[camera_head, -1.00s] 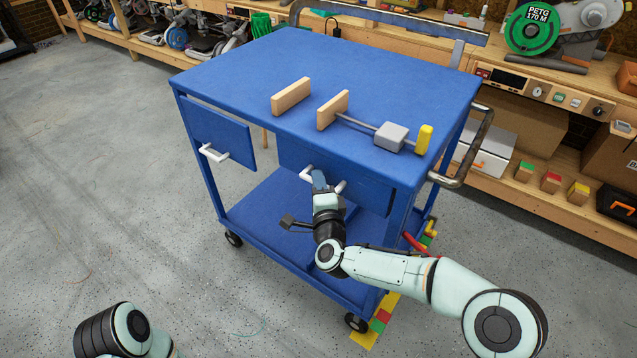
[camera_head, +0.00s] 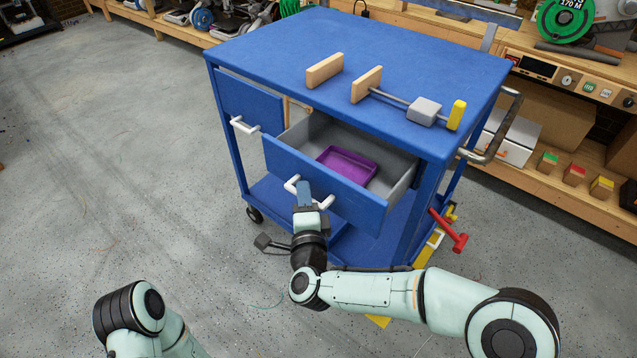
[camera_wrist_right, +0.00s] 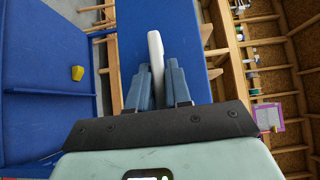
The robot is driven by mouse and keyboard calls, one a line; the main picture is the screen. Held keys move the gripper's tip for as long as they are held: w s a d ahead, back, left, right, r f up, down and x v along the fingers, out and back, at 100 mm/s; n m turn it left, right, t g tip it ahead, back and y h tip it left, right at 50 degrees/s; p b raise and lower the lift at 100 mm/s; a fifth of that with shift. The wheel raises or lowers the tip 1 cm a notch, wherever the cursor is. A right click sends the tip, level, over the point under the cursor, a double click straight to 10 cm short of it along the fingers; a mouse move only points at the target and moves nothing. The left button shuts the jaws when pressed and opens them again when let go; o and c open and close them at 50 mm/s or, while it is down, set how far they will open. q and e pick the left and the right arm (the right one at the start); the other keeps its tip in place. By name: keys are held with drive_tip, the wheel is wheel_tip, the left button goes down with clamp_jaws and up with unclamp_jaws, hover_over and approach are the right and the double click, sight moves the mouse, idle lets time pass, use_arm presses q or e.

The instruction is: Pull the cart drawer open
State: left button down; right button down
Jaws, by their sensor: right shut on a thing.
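The blue cart (camera_head: 262,48) stands in the middle of the head view. Its right-hand drawer (camera_head: 352,203) is pulled out part of the way, showing grey inner walls and a purple tray (camera_head: 347,164) inside. My right gripper (camera_head: 304,190) is shut on the drawer's white handle (camera_head: 291,185); the handle also shows between the blue fingers in the right wrist view (camera_wrist_right: 156,58). The left-hand drawer (camera_head: 247,103), with its own white handle (camera_head: 244,125), is shut. My left arm shows at the bottom left of the head view, but its gripper is out of view.
A vise-like clamp with wooden jaws (camera_head: 366,84) lies on the cart top. A red-handled tool (camera_head: 449,231) hangs at the cart's right side. A wooden workbench (camera_head: 545,101) runs behind. The floor at left is clear.

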use_arm(q)
drive_tip(key=shift+s+f, duration=0.2)
use_arm(e)
drive_tip(key=shift+s+a, duration=0.55)
drive_tip(key=shift+s, duration=0.2)
drive_tip(key=shift+s+a, duration=0.5)
drive_tip(key=shift+s, duration=0.2)
drive_tip(key=c, duration=1.1)
unclamp_jaws()
drive_tip(key=shift+c, duration=0.2)
